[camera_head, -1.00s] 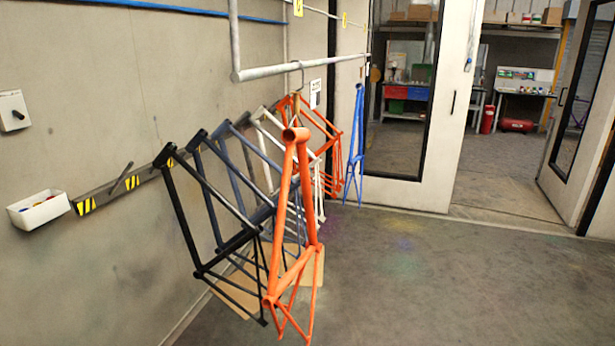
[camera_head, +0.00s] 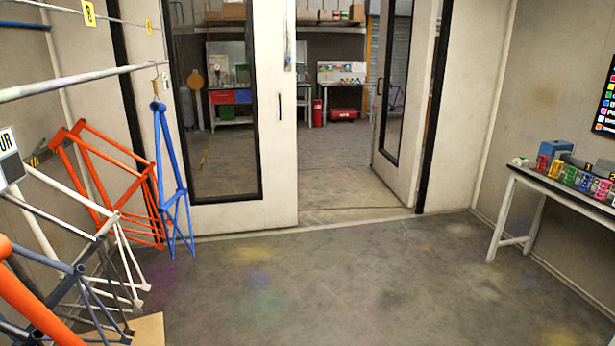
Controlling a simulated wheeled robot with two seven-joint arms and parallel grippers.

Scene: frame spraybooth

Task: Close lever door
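The doorway ahead has two white leaves with dark window panels. The left leaf (camera_head: 283,150) stands across the left part of the opening, with a dark pull handle (camera_head: 280,105) and a vertical metal rod (camera_head: 288,45) near its edge. The right leaf (camera_head: 398,188) is swung open at an angle, with a small dark handle (camera_head: 379,86) near its free edge. I cannot tell which leaf the lever belongs to. A clear gap between the leaves shows the room beyond. Neither gripper is in view.
Orange, white and blue bike frames hang from a rail (camera_head: 80,80) on the left; the blue frame (camera_head: 165,150) hangs before the left leaf. A table (camera_head: 530,182) with coloured cups stands on the right. The floor (camera_head: 320,270) between is clear.

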